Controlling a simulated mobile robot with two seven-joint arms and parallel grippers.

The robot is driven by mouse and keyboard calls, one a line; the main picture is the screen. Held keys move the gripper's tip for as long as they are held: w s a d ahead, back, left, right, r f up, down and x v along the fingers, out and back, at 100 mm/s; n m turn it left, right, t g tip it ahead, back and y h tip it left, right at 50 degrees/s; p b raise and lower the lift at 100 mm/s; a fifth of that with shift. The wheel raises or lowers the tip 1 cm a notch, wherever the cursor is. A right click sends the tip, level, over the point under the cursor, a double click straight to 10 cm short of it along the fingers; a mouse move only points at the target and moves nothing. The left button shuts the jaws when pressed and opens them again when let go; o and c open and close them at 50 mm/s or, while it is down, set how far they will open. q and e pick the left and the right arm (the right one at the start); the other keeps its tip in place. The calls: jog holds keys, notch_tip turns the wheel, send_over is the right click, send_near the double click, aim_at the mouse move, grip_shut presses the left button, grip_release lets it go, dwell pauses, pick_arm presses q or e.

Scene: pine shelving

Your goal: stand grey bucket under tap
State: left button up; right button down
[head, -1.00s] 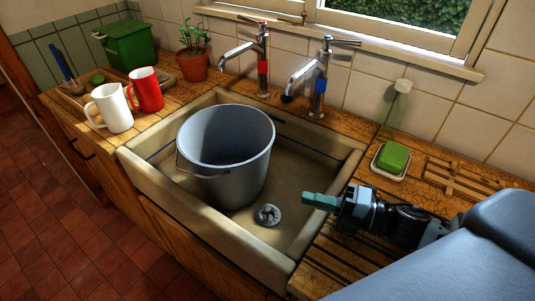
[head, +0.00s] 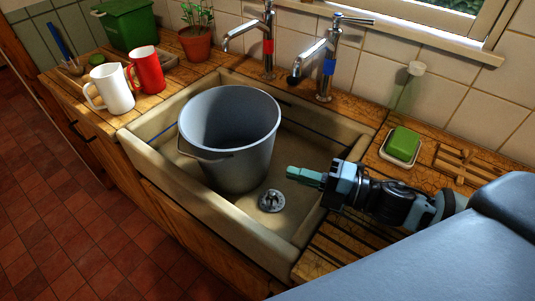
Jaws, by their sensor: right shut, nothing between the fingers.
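The grey bucket (head: 232,145) stands upright in the stone sink (head: 155,160), left of the drain (head: 271,201). Its handle hangs down on the front left side. Two taps rise behind the sink: one with a red band (head: 267,45) and one with a blue band (head: 328,66). The red tap's spout ends behind the bucket's far rim; the blue tap's spout ends behind and right of it. My right gripper (head: 289,172) is shut and empty over the right part of the sink, right of the bucket and apart from it. My left gripper is not in view.
A green soap in a dish (head: 403,145) and a wooden rack (head: 465,163) lie on the right counter. A white mug (head: 112,90), a red mug (head: 148,68), a potted plant (head: 196,42) and a green bin (head: 130,24) stand on the left counter.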

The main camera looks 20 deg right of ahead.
aim_at(268, 138)
jog(key=shift+w+a, duration=0.7)
jog(key=shift+w, duration=0.55)
jog(key=shift+w+a, duration=0.75)
jog(key=shift+w, duration=0.5)
jog(key=shift+w+a, duration=0.7)
jog(key=shift+w, duration=0.55)
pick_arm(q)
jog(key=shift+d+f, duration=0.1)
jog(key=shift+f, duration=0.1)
pick_arm(e)
jog(key=w, duration=0.7)
jog(key=shift+a, duration=0.15)
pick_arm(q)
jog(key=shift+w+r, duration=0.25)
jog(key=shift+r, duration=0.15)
pick_arm(e)
jog(key=shift+w, duration=0.7)
